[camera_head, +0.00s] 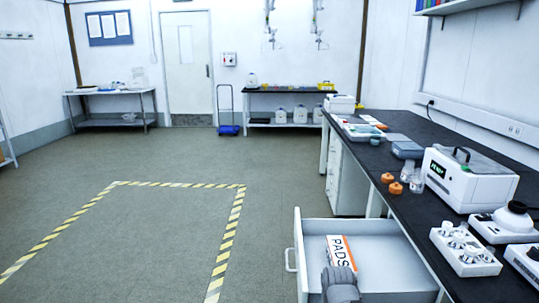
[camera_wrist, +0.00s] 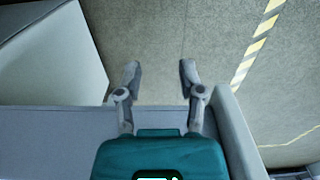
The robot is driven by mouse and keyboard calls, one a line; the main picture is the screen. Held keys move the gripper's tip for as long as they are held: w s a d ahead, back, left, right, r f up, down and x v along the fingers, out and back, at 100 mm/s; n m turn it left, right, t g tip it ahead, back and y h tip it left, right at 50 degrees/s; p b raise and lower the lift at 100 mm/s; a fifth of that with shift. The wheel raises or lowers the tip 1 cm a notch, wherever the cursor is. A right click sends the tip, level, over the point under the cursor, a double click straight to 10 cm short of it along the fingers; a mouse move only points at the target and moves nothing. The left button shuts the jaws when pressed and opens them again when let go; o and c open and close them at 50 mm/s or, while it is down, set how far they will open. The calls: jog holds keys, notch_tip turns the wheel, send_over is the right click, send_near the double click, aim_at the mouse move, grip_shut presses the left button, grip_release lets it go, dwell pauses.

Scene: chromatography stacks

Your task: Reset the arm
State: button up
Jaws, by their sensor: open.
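My gripper (camera_wrist: 157,80) shows in the wrist view with its two grey fingers spread apart. Nothing is between the fingertips; the floor shows behind them. The teal gripper body (camera_wrist: 160,150) overlaps a pale grey panel edge (camera_wrist: 50,140), and I cannot tell how far apart they are. My gripper is not identifiable in the head view. A dark grey rounded part at the bottom of that view, over the open drawer (camera_head: 395,260), looks like part of my arm.
The drawer stands pulled out below the black-topped bench (camera_head: 415,205), with a white and orange PADS box (camera_head: 338,250) in it. An instrument (camera_head: 466,180), a vial rack (camera_head: 465,250) and orange-capped jars (camera_head: 391,182) stand on the bench. The floor inside the striped tape (camera_head: 180,184) is clear.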

notch_tip(320, 180, up, 35)
jog(key=p, duration=3.3)
jog(key=shift+f+p, duration=0.2)
jog(key=shift+p, duration=0.15)
jog(key=shift+a, duration=0.1)
